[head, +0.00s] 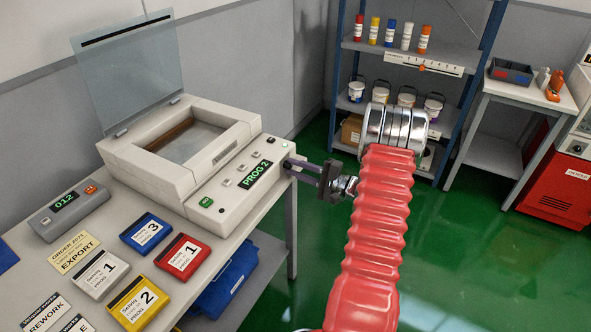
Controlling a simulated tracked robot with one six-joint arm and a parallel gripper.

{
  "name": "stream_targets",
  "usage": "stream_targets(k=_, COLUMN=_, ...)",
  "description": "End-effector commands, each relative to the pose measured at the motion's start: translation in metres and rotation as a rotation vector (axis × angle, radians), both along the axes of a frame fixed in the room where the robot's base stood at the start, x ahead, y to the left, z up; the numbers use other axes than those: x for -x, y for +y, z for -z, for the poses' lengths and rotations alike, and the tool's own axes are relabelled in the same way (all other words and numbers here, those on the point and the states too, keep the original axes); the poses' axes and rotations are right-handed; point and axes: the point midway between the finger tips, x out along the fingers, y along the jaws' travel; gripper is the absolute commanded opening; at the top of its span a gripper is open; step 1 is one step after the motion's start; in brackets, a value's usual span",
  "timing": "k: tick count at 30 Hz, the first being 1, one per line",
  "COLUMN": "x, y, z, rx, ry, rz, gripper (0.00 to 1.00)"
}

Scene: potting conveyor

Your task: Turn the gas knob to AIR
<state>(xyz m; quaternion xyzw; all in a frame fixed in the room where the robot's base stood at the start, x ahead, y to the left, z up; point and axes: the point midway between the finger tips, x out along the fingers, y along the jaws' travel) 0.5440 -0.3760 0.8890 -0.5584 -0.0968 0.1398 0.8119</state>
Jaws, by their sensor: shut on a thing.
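The vacuum-packer-like machine (215,160) stands on the table with its glass lid (128,72) raised. Its green display reads PROG 2. My gripper (291,168) reaches in from the right at the right end of the machine's front panel. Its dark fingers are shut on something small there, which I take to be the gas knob. The knob is mostly hidden by the fingers, so its setting and any AIR marking cannot be read.
Blue, red, yellow and white labelled cassettes (149,233) lie on the table (215,263) in front of the machine. A grey counter box (68,210) shows 012. A shelf rack (470,58) with bottles and buckets stands behind my arm.

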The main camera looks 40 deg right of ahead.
Motion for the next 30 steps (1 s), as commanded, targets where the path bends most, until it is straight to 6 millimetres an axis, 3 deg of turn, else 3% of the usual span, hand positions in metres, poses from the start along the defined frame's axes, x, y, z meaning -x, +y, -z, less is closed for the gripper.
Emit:
stream_targets(k=12, x=0.0011, y=0.0046, z=0.0050, rx=0.282, ry=-0.096, rz=-0.009, gripper=0.00)
stream_targets(k=30, x=0.0012, y=0.0049, z=0.0064, rx=0.354, ry=-0.119, rz=-0.008, gripper=0.00)
